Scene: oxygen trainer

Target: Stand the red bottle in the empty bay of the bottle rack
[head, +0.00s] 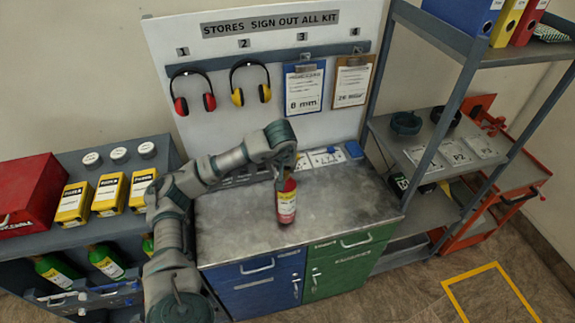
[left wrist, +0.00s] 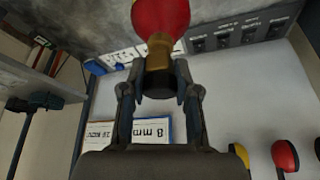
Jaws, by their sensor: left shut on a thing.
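The red bottle (head: 287,206) has a yellow and white label and hangs upright below my left gripper (head: 284,170), over the grey worktop. My left gripper is shut on its neck. In the left wrist view the brass neck and red body of the bottle (left wrist: 160,15) show between the fingers (left wrist: 160,88). I cannot tell whether its base touches the worktop. Green bottles (head: 106,261) sit in what looks like the bottle rack (head: 85,296) at the lower left. My left arm hides part of it, and I cannot make out an empty bay. My right gripper is out of view.
The worktop (head: 235,215) is mostly clear around the bottle, above blue and green cabinets. Yellow boxes (head: 108,193) and a red case (head: 30,193) stand on a shelf at left. A grey shelf unit (head: 455,110) rises at right. Ear defenders and clipboards hang behind.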

